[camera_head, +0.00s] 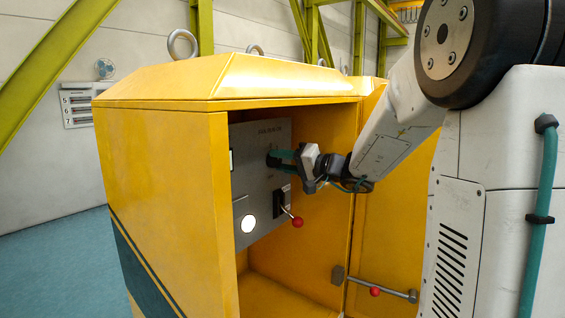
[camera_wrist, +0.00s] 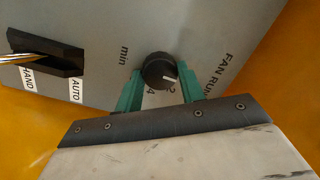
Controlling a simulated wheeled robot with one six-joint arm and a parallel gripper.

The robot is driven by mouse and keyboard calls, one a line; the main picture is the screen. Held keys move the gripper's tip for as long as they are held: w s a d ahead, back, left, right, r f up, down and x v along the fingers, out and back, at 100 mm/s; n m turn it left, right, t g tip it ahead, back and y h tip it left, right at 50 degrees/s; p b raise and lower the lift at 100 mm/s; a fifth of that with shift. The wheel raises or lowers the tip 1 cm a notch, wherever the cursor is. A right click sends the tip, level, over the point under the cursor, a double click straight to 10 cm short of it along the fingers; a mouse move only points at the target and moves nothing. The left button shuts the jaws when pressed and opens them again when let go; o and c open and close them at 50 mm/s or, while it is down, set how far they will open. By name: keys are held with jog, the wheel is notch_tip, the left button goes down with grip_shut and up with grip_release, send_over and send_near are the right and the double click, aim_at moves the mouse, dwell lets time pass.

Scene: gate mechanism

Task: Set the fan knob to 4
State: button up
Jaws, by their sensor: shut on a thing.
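The fan knob (camera_wrist: 158,69) is a round black knob on a grey panel (camera_wrist: 215,30), seen in the wrist view. My gripper (camera_wrist: 161,82) has its green fingers on either side of the knob and is shut on it. The knob's short white mark points to the right, near the printed 2. The printed 4 lies to the left of the 2, and "min" is further left. In the head view my gripper (camera_head: 284,159) reaches the upper part of the panel (camera_head: 250,181), and its fingers hide the knob there.
A yellow cabinet (camera_head: 165,180) encloses the panel, with its door (camera_head: 390,220) open at the right. A black HAND/AUTO selector (camera_wrist: 48,60) is left of the knob.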

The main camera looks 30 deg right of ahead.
jog(key=m, duration=0.4)
jog(key=shift+f+m+t, duration=0.1)
jog(key=shift+m+t, duration=0.2)
jog(key=shift+m, duration=0.1)
jog(key=m, duration=0.4)
jog(key=shift+m+t, duration=0.3)
jog(key=shift+m, duration=0.1)
jog(key=m, duration=0.4)
jog(key=shift+a+f+m+h, duration=0.1)
jog(key=shift+m+h, duration=0.2)
jog(key=shift+m, duration=0.1)
jog(key=shift+s+m+t+h, duration=0.1)
jog(key=shift+m+t+h, duration=0.35)
jog(key=shift+m, duration=1.75)
jog(key=o, duration=1)
jog(key=shift+c, duration=0.2)
